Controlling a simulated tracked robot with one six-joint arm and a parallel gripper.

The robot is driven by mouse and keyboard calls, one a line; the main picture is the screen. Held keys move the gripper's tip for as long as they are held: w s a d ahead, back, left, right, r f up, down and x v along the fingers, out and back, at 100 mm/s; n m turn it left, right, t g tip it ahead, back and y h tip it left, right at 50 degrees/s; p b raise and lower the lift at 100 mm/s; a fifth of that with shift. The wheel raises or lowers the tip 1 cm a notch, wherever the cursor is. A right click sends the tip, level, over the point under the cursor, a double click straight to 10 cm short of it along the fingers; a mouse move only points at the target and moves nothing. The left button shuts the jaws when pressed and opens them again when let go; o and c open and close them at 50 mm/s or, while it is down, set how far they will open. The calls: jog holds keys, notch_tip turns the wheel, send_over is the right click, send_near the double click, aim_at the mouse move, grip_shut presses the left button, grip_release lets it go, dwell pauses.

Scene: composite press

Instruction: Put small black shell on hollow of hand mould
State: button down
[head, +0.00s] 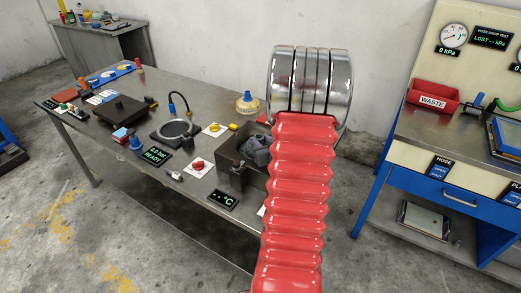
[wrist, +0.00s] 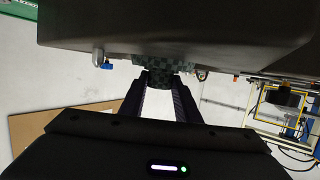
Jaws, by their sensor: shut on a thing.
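In the wrist view my gripper (wrist: 166,80) is shut on a dark piece with a checkered weave (wrist: 160,58), which I take to be the small black shell. Only part of the piece shows between the fingertips, just under a large dark grey body (wrist: 180,25). I cannot tell whether it touches that body. In the head view my arm's red bellows and metal cuff hide the gripper. A dark flat block with a raised top (head: 116,109) lies on the bench; I cannot tell whether it is the hand mould.
The grey bench (head: 150,84) holds a ring stand (head: 175,131), a dark open box (head: 231,164) with a greyish lump in it, red buttons and small displays. Bare floor shows at lower left.

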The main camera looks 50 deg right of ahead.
jog(key=shift+f, duration=1.85)
jog(key=shift+f, duration=0.1)
jog(key=c, duration=1.3)
grip_release()
jog(key=shift+c, duration=0.2)
jog(key=v, duration=1.2)
